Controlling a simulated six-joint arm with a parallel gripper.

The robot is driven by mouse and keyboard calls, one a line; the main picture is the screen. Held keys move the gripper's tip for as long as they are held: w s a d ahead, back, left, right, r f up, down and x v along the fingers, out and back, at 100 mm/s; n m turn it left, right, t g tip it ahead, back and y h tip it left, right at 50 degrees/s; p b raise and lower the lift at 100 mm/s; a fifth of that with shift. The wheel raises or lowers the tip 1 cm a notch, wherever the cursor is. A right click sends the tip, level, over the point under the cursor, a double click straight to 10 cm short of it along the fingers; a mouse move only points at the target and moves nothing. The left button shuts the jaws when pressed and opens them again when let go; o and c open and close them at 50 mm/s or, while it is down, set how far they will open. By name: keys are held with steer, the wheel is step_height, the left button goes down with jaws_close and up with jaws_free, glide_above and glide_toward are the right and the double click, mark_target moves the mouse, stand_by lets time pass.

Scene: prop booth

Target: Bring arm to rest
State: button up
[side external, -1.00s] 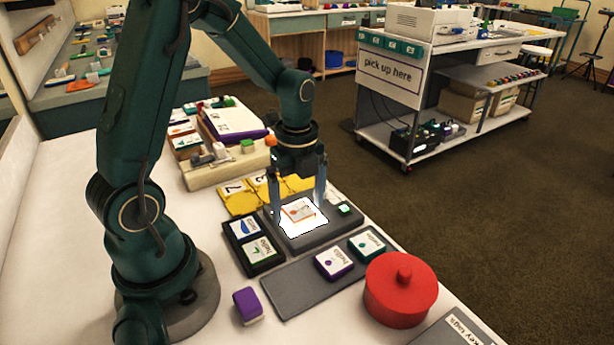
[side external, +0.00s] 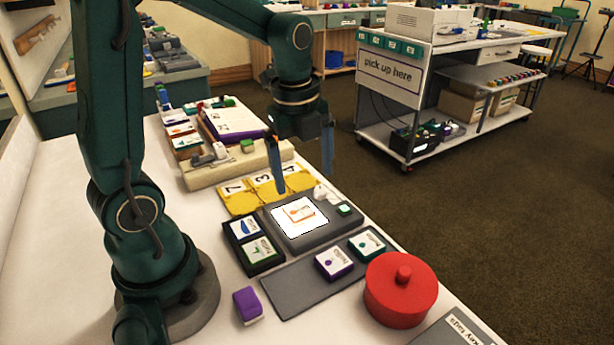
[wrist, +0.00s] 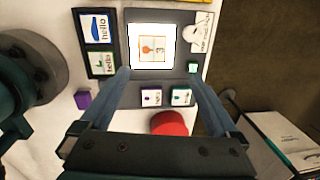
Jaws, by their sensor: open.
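My gripper (side external: 304,168) is open and empty, raised above the back part of the table over the yellow numbered cards. Its two fingers are apart with nothing between them. In the wrist view my gripper (wrist: 163,85) also shows spread fingers. Below it a small orange-marked tile (side external: 301,211) lies on the lit white square of a dark grey pad (side external: 303,241). The tile also shows in the wrist view (wrist: 152,49), apart from the fingers.
A black tray (side external: 250,268) with label tiles is left of the pad. A grey plate (side external: 297,294) holds two tiles in front. A red lidded pot (side external: 400,292) and a purple block (side external: 248,305) stand nearby. Yellow numbered cards (side external: 240,203) lie behind. Air around my gripper is clear.

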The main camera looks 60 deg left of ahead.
steer(key=s+d+r+n+t, duration=0.2)
steer(key=s+d+n, duration=0.1)
steer(key=n, duration=0.6)
steer(key=s+d+r+n+t, duration=0.2)
steer(key=s+n, duration=0.4)
steer(key=n, duration=0.3)
steer(key=shift+s+d+r+n, duration=0.3)
steer(key=shift+d+r, duration=0.1)
steer(key=shift+d, duration=0.4)
